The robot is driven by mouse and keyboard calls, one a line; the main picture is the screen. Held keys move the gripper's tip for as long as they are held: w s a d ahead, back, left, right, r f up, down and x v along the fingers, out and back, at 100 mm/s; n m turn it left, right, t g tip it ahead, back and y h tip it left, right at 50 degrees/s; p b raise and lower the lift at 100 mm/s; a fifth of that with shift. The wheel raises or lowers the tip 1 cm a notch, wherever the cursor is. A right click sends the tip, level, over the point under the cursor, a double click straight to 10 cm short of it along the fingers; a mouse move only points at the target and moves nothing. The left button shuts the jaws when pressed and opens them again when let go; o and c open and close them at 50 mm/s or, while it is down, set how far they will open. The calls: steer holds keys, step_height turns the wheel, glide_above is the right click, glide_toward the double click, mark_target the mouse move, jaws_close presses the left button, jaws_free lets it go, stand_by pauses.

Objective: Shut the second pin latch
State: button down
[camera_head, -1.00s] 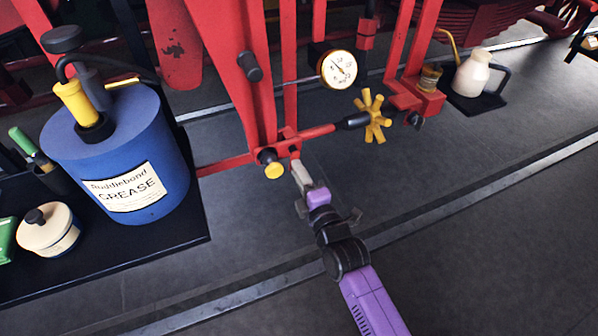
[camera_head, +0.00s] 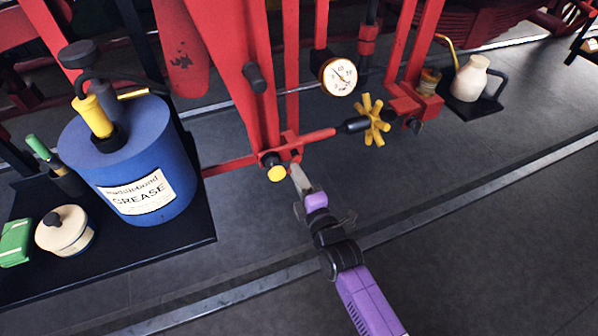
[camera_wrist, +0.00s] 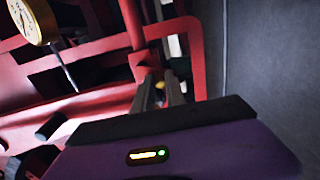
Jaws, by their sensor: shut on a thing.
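A pin latch with a black collar and round yellow end (camera_head: 277,173) sits on the red frame's lower bracket, left of my fingertips in the head view. My gripper (camera_head: 296,170), with grey fingers and a purple body, is at that bracket. In the wrist view my gripper (camera_wrist: 165,88) has its dark fingers closed around a small yellow part (camera_wrist: 160,86) by the red frame. The fingers hide most of this part, and I cannot tell how far in any pin sits. A black peg (camera_head: 257,77) stands higher on the red post.
A yellow handwheel (camera_head: 374,119) and a dial gauge (camera_head: 339,76) are to the right; the gauge also shows in the wrist view (camera_wrist: 34,20). A blue grease drum (camera_head: 135,150) stands on a black shelf (camera_head: 130,262) at left.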

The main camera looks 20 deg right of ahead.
steer(key=shift+a+r+p, duration=0.1)
steer(key=shift+a+p, duration=0.05)
steer(key=shift+p, duration=0.15)
steer(key=shift+w+a+r+p, duration=0.1)
steer(key=shift+a+r+p, duration=0.4)
steer(key=shift+p, duration=1.25)
steer(key=shift+d+r, duration=0.2)
steer(key=shift+r, duration=0.1)
steer(key=shift+a+r+p, duration=0.15)
steer(key=shift+r+p, duration=0.15)
steer(key=shift+p, duration=0.5)
steer(key=shift+r, duration=0.1)
steer(key=shift+a, duration=0.2)
